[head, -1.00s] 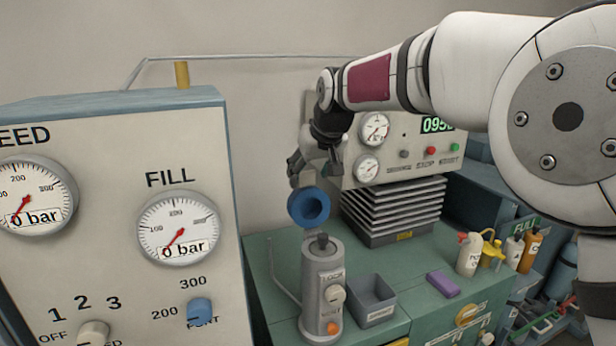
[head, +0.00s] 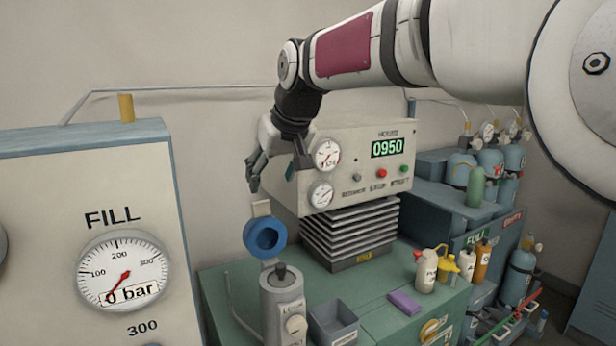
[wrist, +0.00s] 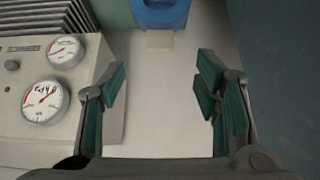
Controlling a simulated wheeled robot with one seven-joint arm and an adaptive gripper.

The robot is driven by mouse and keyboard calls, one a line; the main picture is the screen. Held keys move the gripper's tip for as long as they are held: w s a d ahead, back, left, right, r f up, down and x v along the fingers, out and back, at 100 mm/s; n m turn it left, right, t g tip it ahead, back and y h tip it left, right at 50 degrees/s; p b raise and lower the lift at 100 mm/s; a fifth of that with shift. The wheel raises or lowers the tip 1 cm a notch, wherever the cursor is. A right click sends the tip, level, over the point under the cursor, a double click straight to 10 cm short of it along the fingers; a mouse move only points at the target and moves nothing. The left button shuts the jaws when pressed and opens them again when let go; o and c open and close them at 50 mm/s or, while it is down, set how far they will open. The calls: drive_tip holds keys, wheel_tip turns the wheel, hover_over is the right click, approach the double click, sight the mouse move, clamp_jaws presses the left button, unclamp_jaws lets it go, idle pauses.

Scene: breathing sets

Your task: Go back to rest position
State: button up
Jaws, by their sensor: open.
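My gripper (head: 275,172) is raised in front of the wall, beside the gauge machine and above the blue ring (head: 264,238). In the wrist view my gripper (wrist: 160,85) is open, its green-padded fingers spread wide with nothing between them. The blue ring hangs on a pale bracket (head: 261,207) over the grey cylinder (head: 284,300). A blue part (wrist: 160,12) at the top of the wrist view lies beyond the fingertips, apart from them.
The gauge machine (head: 375,142), reading 0950, stands close to the right of my gripper. The fill panel (head: 150,220) is at left. The green bench (head: 240,272) carries a grey bin (head: 333,325), a purple block (head: 405,302) and bottles (head: 426,270).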

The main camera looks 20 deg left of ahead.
drive_tip(key=s+d+m+h, duration=0.1)
drive_tip(key=s+d+m, duration=0.15)
drive_tip(key=d, duration=0.75)
drive_tip(key=s+d+m+h, duration=0.1)
drive_tip(key=s+d, duration=0.2)
drive_tip(key=d, duration=0.7)
drive_tip(key=s+d+m+h, duration=0.1)
drive_tip(key=s+d, duration=0.2)
drive_tip(key=d, duration=0.7)
drive_tip(key=s+d+f+m+h, duration=0.1)
drive_tip(key=s+d+f+m, duration=0.1)
drive_tip(key=s+d+f, duration=0.3)
drive_tip(key=s+d+f+m+h, duration=0.1)
drive_tip(key=s+d+f+m, duration=0.2)
drive_tip(key=s+d, duration=0.9)
drive_tip(key=s+f, duration=0.3)
drive_tip(key=shift+h, duration=0.3)
